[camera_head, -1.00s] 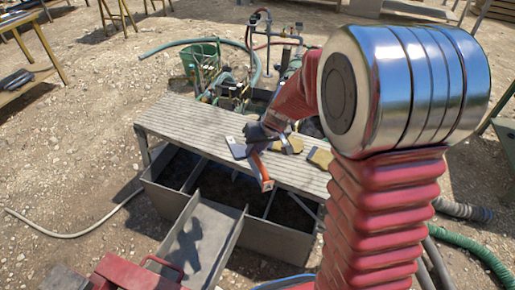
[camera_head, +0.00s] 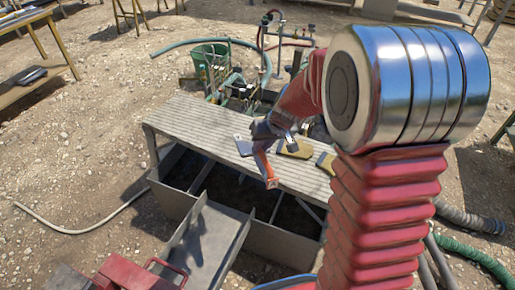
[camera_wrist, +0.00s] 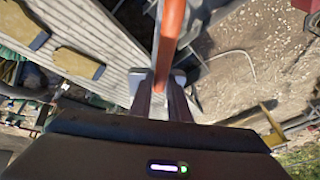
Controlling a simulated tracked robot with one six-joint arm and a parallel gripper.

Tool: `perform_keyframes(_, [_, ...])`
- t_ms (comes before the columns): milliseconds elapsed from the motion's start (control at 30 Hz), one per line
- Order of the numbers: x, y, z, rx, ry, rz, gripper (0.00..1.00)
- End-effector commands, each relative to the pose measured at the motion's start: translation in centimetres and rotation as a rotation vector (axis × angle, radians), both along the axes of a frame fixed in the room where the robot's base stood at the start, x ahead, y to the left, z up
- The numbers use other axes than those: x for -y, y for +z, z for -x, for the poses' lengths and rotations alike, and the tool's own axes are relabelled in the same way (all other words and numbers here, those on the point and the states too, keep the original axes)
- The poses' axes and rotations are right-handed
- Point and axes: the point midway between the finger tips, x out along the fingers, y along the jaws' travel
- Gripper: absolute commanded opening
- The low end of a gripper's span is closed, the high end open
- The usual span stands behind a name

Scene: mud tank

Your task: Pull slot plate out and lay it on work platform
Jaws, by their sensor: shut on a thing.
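The slot plate, which I take to be the long narrow orange piece (camera_head: 264,165), is in my gripper (camera_head: 262,140). In the head view it slants toward the tank, with its near end at the platform's front edge. In the wrist view the orange piece (camera_wrist: 170,35) runs up from between the two fingers (camera_wrist: 160,88), which are shut on it. The slatted grey work platform (camera_head: 190,120) lies under and around my gripper. A small light grey piece (camera_head: 243,146) shows at the gripper's left. I cannot tell whether the orange piece touches the platform.
Two yellowish blocks (camera_head: 296,150) (camera_head: 326,163) lie on the platform right of my gripper. The open dark tank (camera_head: 172,197) with a grey chute (camera_head: 205,235) is in front. A green bucket (camera_head: 210,62) and pipework stand behind. The platform's left part is clear.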

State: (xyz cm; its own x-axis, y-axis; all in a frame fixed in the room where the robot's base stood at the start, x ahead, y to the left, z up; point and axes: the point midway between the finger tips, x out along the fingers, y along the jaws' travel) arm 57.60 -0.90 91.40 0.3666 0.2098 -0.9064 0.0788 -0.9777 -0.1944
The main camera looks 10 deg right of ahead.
Motion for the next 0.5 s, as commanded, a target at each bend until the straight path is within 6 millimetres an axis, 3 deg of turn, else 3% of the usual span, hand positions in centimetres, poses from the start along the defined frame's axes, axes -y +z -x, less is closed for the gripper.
perform_keyframes(500, [0.9, -1.3, -8.7, 0.007, -0.031, 0.018, 0.0])
